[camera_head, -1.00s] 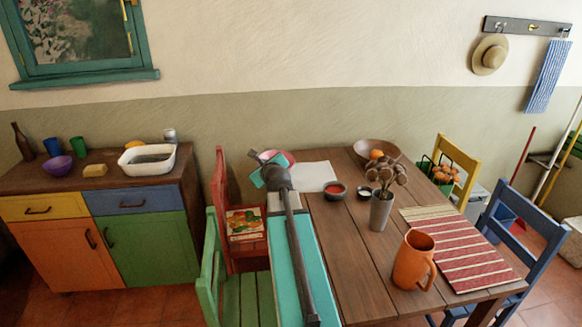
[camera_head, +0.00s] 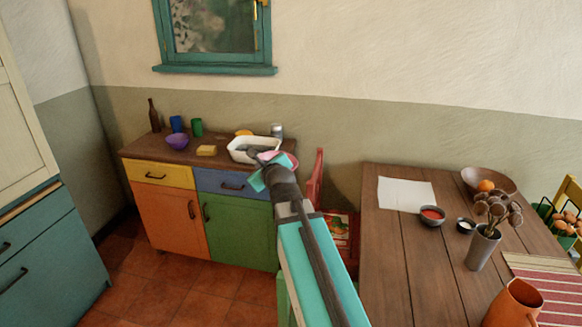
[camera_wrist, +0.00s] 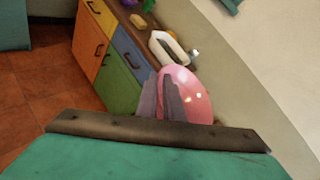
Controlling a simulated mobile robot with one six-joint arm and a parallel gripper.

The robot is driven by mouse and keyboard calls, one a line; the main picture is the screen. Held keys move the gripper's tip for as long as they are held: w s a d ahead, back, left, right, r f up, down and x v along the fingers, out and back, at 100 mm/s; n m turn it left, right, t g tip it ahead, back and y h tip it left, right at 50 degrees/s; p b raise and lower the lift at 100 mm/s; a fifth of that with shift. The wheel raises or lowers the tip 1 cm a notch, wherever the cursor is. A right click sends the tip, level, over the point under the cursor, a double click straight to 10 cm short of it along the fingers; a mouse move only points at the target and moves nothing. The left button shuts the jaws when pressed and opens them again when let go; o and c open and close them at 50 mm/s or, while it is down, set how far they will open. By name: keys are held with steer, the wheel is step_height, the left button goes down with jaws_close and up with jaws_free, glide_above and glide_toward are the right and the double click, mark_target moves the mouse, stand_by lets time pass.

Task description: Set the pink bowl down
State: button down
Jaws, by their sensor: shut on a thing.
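The pink bowl (camera_wrist: 190,92) is held at its rim by my gripper (camera_wrist: 162,98) in the wrist view, tilted up on edge. In the head view my gripper (camera_head: 262,165) is at the end of my outstretched arm, and only a sliver of the pink bowl (camera_head: 284,157) shows behind it. The gripper is shut on the bowl. In the head view it overlaps the right end of the sideboard's brown top (camera_head: 222,150). I cannot tell how far the bowl is from that top.
The wooden table (camera_head: 400,250) is at right, with a white sheet (camera_head: 406,194).

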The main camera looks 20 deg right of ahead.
steer(key=a+r+n+y, duration=0.1)
steer(key=a+r, duration=0.1)
steer(key=a, duration=0.8)
steer(key=shift+s+a, duration=0.25)
steer(key=shift+a, duration=0.15)
steer(key=shift+s, duration=0.1)
